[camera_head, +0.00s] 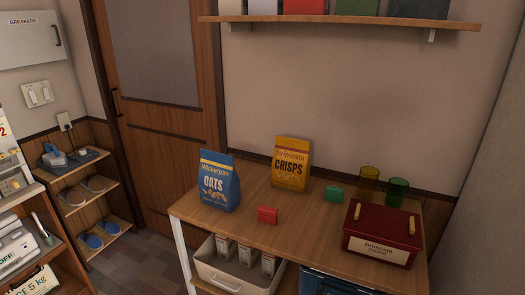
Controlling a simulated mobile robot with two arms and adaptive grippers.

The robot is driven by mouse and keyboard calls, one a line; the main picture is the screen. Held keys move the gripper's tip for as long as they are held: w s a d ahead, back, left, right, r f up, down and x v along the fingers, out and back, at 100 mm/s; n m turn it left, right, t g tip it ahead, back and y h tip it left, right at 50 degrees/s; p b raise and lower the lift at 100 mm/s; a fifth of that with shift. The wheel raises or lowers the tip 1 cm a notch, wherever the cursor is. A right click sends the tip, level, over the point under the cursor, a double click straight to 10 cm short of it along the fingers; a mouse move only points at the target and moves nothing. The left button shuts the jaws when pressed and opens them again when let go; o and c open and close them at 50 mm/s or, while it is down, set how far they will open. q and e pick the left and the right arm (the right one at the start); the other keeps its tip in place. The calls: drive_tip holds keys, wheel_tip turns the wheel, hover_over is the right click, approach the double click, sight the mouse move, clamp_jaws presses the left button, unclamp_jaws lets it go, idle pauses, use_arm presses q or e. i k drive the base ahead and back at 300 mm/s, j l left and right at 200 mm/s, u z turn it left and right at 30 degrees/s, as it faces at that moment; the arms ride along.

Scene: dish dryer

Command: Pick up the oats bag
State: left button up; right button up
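Neither of my grippers is in this view.
A yellow crisps bag (290,164) stands to its right. A red block (267,215), a green block (333,194), two cups (397,191) and a dark red box (382,234) share the table. A wall shelf (340,21) hangs above. A white bin (225,276) sits below.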

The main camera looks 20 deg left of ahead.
sight(219, 182)
drive_tip(key=k+u, duration=0.1)
drive_tip(key=u, duration=1.2)
